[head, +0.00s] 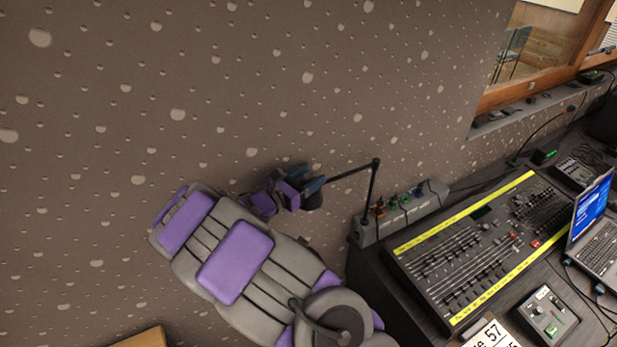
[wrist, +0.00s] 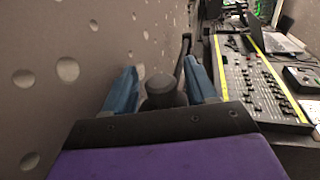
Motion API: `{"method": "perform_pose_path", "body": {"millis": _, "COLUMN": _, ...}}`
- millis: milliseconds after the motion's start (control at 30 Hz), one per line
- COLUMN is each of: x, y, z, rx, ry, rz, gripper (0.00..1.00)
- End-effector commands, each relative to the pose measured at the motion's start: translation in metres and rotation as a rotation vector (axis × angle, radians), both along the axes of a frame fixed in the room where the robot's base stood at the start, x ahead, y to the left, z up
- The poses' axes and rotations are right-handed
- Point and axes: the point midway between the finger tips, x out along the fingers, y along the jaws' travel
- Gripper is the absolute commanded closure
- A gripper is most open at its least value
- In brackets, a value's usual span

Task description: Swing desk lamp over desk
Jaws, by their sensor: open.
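The desk lamp is dark, with a thin jointed arm (head: 374,182) rising at the desk's left end and bending left toward the wall. Its dark head (head: 314,202) hangs off the desk's left side, next to my gripper (head: 313,178). In the wrist view the rounded lamp head (wrist: 162,92) sits between the two blue fingers of my gripper (wrist: 161,68), which are open. Gaps seem to show on both sides of it; whether a finger touches it I cannot tell. The black desk (head: 385,285) extends to the right of the lamp.
A fader console (head: 470,250) with yellow strips fills much of the desk. A laptop (head: 595,230) and small control box (head: 545,315) are at right. The speckled wall (head: 220,80) runs close behind my gripper.

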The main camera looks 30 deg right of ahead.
Motion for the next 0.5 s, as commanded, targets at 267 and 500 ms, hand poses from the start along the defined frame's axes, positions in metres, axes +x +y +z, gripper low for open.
{"method": "perform_pose_path", "body": {"millis": 267, "x": 0.0, "y": 0.0004, "z": 0.0, "rx": 0.0, "ry": 0.0, "rz": 0.0, "gripper": 0.58}}
{"method": "perform_pose_path", "body": {"millis": 500, "x": 0.0007, "y": -0.0002, "z": -0.0001, "rx": 0.0, "ry": 0.0, "rz": 0.001, "gripper": 0.81}}
